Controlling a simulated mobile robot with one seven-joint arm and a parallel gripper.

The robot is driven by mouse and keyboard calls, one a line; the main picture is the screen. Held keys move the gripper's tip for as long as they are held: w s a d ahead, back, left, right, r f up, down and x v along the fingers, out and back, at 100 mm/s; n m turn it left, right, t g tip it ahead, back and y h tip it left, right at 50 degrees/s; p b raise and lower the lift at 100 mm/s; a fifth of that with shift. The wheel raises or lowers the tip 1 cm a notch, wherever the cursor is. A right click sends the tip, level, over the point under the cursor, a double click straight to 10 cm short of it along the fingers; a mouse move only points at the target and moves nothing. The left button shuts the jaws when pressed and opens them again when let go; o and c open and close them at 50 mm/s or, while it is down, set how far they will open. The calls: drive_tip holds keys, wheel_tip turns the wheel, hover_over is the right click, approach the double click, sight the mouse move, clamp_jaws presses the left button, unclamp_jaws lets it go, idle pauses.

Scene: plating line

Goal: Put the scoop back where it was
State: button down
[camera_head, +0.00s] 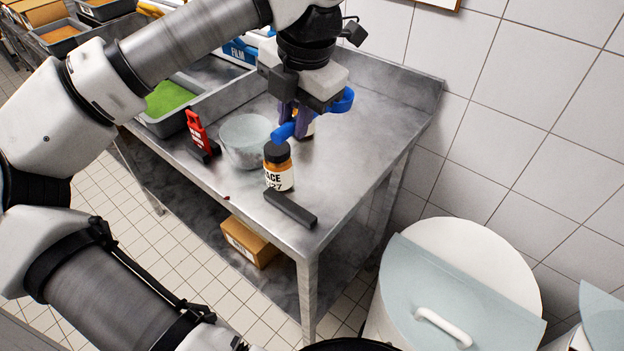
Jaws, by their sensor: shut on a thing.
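A blue scoop (342,102) is in my gripper (298,120). My gripper is shut on it above the right part of the steel table (345,165). One blue end shows to the right of the fingers. Another blue part reaches down left, close to a dark-capped bottle; I cannot tell whether it touches. The fingers hide the middle of the scoop.
The bottle (279,175) with an amber body stands beside a clear bowl (245,142). A red tool (199,133) is left of the bowl. A dark bar (290,209) lies near the front edge. A tray of green food (166,98) is at left. Lidded bins (455,300) stand right.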

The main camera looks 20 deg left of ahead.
wheel_tip(320, 180, down, 15)
drive_tip(key=shift+f+p, duration=0.1)
drive_tip(key=shift+p, duration=1.15)
drive_tip(key=shift+f, duration=0.2)
drive_tip(key=shift+f+b, duration=0.2)
drive_tip(key=shift+b, duration=0.15)
drive_tip(key=c, duration=1.6)
unclamp_jaws()
drive_tip(key=shift+r, duration=0.1)
drive_tip(key=shift+r, duration=0.1)
drive_tip(key=shift+r+p, duration=0.2)
drive_tip(key=shift+p, duration=0.25)
drive_tip(key=r, duration=0.3)
drive_tip(key=d+r+b, duration=0.1)
drive_tip(key=r, duration=0.3)
drive_tip(key=d+r+b, duration=0.1)
drive_tip(key=r, duration=0.3)
drive_tip(key=shift+s+d+r, duration=0.2)
drive_tip(key=shift+s+r, duration=0.05)
drive_tip(key=shift+s, duration=0.15)
